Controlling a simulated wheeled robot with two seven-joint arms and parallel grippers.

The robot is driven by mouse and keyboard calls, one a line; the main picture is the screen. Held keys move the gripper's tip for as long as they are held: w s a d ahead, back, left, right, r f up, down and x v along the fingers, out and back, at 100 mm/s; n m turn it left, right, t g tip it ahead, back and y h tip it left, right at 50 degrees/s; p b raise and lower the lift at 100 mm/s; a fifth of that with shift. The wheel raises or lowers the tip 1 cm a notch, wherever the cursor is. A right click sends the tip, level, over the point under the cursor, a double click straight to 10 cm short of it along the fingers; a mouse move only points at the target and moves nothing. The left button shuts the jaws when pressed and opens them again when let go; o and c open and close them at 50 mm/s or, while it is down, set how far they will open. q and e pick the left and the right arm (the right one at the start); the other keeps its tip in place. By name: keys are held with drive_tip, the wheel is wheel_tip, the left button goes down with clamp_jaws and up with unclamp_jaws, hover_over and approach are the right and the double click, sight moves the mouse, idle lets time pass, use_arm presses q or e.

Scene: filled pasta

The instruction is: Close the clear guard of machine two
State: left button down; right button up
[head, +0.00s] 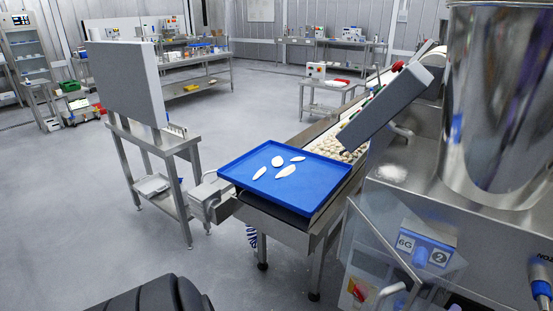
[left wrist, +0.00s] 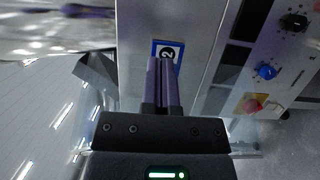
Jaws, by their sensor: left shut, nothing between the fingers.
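Machine two is the steel machine (head: 480,225) with a shiny round hopper at the right of the head view. Its blue-edged label with a 2 (head: 440,257) also shows in the left wrist view (left wrist: 168,48). The clear guard (head: 372,235), a see-through panel with a thin metal edge, slants at the machine's front; I cannot tell how far it is open. My left gripper (left wrist: 163,62) is shut and empty, its fingertips in front of the 2 label in the left wrist view; contact cannot be told. My right gripper is not in view.
A blue tray (head: 238,161) with several pale pasta pieces lies on the conveyor's near end. A red stop button (head: 358,291) is low on the machine; in the wrist view a blue knob (left wrist: 265,71) is near it. A steel stand (head: 150,140) with a grey panel is left. Floor between is clear.

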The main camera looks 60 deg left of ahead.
use_arm(q)
drive_tip(key=s+d+p, duration=0.1)
drive_tip(key=s+p, duration=0.1)
drive_tip(key=s, duration=0.7)
drive_tip(key=s+a+f+m+h, duration=0.1)
drive_tip(key=s+a+m+h, duration=0.35)
drive_tip(key=m, duration=0.65)
drive_tip(key=s+a+f+m+h, duration=0.1)
drive_tip(key=s+a+m+h, duration=0.1)
drive_tip(key=s+a+m, duration=0.55)
drive_tip(key=w+d+m+b, duration=0.2)
drive_tip(key=w+d, duration=0.3)
drive_tip(key=w, duration=0.8)
drive_tip(key=shift+m, duration=0.75)
drive_tip(key=shift+d+y, duration=0.15)
drive_tip(key=shift+y, duration=0.1)
